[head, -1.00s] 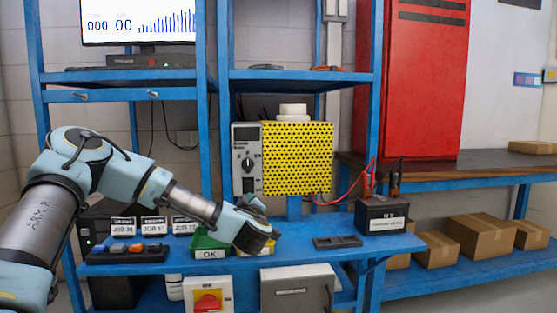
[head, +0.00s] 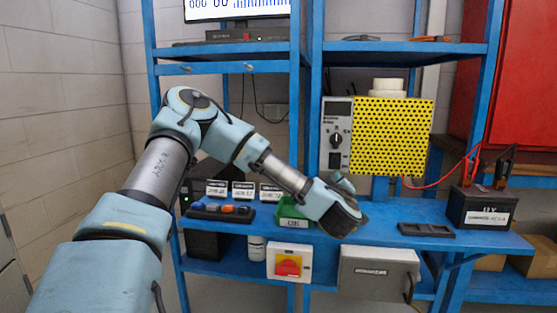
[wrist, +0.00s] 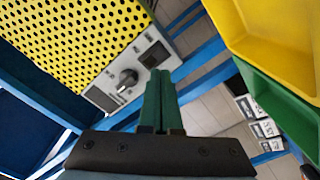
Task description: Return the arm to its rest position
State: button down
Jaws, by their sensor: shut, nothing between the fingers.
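My arm (head: 152,172) reaches from the lower left across the front of the blue bench, bent at a raised elbow. My gripper (head: 340,208) is over the bench, just right of the green bin (head: 291,212) and in front of the tester with the yellow perforated panel (head: 392,135). Its fingertips are hard to make out in the head view. In the wrist view my gripper (wrist: 160,74) has its two green fingers side by side and closed, with nothing between them. The tester's dial face (wrist: 128,78) is beyond them.
A yellow bin (wrist: 268,28) and the green bin are close at right in the wrist view. A black tray (head: 426,230) and a battery (head: 478,206) with a red lead stand right on the bench. Blue uprights (head: 297,100) rise behind my arm. Left floor side is a bare wall.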

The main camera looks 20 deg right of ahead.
jog(key=a+f+m+g+p, duration=0.1)
jog(key=a+m+g, duration=0.1)
jog(key=s+a+f+m+g+p, duration=0.1)
jog(key=a+m+g+p, duration=0.1)
jog(key=a+m+g, duration=0.1)
jog(key=a+f+m+g+p, duration=0.1)
jog(key=a+m+g+p, duration=0.1)
jog(key=a+m, duration=0.1)
jog(key=shift+s+a+h, duration=0.25)
jog(key=shift+h, duration=0.15)
jog(key=s+a+r+g+y+p, duration=0.1)
jog(key=s+a+g+y+p, duration=0.15)
jog(key=a, duration=0.85)
jog(key=s+a+r+g+y+p, duration=0.1)
jog(key=s+a+g+y, duration=0.15)
jog(key=a, duration=0.85)
jog(key=s+a+r+n+g+y+p, duration=0.2)
jog(key=s+a+r+y, duration=0.1)
jog(key=s+a, duration=0.7)
jog(key=shift+a+r+n+g, duration=0.4)
jog(key=shift+a+r, duration=0.1)
jog(key=shift+a, duration=0.45)
